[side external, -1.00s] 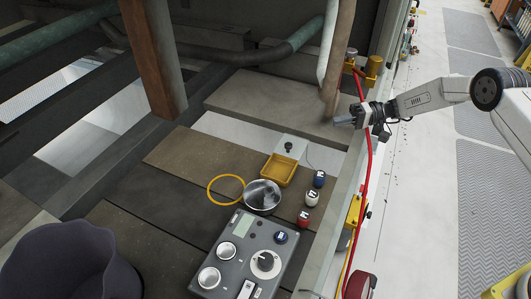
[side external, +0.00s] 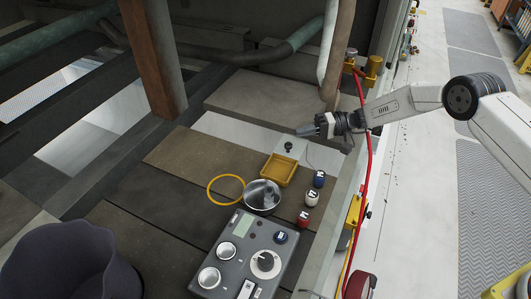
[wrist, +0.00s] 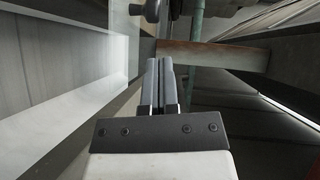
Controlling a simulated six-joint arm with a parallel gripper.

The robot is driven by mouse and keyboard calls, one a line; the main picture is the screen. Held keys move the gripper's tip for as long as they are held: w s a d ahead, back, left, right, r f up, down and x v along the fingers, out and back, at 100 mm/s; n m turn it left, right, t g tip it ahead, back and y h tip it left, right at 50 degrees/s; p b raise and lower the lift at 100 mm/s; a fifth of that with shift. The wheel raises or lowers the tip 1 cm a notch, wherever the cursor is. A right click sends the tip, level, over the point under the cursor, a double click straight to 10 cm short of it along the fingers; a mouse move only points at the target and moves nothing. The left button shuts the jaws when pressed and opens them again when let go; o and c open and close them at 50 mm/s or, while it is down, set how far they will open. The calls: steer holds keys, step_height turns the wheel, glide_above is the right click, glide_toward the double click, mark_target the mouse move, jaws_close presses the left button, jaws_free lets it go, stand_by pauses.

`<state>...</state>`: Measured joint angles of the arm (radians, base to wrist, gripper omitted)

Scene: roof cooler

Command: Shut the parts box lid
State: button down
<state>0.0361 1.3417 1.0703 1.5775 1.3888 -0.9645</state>
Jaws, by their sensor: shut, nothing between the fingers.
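A yellow open box (side external: 279,170), which looks like the parts box, sits on the brown boards in the side external view. A pale panel with a black knob (side external: 289,146) stands just behind it; I cannot tell whether this is its lid. My gripper (side external: 308,131) is above and beyond the box, a little to its right, and apart from it. In the wrist view the two grey fingers (wrist: 160,75) lie close together, shut and empty. The box is not visible in the wrist view.
A round silver dish (side external: 262,196), a yellow ring (side external: 226,189) and a grey control panel (side external: 248,256) lie nearer. Blue, white and red small items (side external: 312,198) line the right. A brown post (side external: 152,60) and a red hose (side external: 367,170) stand nearby.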

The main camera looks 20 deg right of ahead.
mark_target(296, 157)
steer(key=shift+s+a+f, duration=0.2)
steer(key=shift+s+a, duration=0.6)
steer(key=shift+a, duration=0.3)
steer(key=shift+s+a, duration=3.25)
steer(key=shift+d, duration=0.1)
steer(key=shift+w+d, duration=0.4)
steer(key=shift+d, duration=0.05)
steer(key=w+d, duration=0.2)
steer(key=d, duration=0.1)
steer(key=shift+r, duration=0.4)
steer(key=s+d+r, duration=0.1)
steer(key=d, duration=0.8)
steer(key=shift+s+d+r, duration=0.15)
steer(key=shift+s+d, duration=0.05)
steer(key=shift+s, duration=0.15)
